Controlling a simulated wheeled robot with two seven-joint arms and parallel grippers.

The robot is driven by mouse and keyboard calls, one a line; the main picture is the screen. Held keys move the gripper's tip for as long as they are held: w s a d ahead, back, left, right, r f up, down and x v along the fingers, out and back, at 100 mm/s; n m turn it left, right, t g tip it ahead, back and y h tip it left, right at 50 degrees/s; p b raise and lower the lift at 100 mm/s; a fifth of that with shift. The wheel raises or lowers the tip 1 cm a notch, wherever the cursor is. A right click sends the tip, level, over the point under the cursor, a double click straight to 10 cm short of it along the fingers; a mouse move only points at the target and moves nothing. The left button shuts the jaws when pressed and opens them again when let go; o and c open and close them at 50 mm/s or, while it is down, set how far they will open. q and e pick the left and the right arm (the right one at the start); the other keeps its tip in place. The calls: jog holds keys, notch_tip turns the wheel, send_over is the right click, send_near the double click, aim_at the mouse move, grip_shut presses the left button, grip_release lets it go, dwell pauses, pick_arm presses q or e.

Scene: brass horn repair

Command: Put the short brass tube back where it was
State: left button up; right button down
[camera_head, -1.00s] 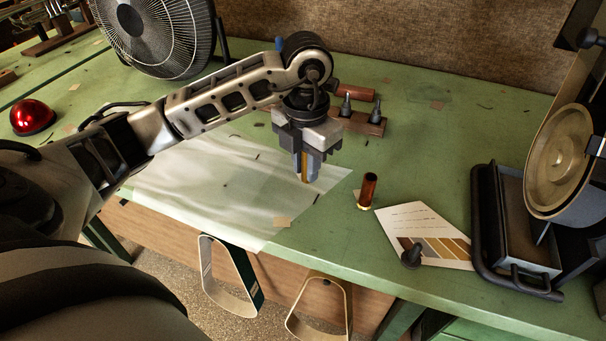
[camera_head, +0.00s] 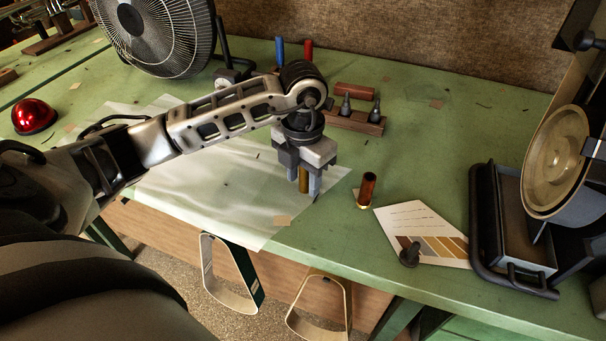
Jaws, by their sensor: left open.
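The short brass tube (camera_head: 303,181) is upright between the fingers of my left gripper (camera_head: 305,189), over the right part of the pale translucent sheet (camera_head: 215,190). My left gripper points down and is open, with a finger on each side of the tube. The tube's upper part is hidden by the gripper. Its lower end seems to be at the sheet, but I cannot tell for sure that it touches. My right gripper is not in view.
A dark red and brass cylinder (camera_head: 367,190) stands right of the gripper, near a colour card (camera_head: 425,235). A wooden block with dark tips (camera_head: 352,120) is behind. A fan (camera_head: 155,30) and red dome (camera_head: 34,117) are left, a wheel machine (camera_head: 556,160) right.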

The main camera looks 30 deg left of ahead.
aim_at(303, 191)
pick_arm(q)
notch_tip(303, 191, up, 12)
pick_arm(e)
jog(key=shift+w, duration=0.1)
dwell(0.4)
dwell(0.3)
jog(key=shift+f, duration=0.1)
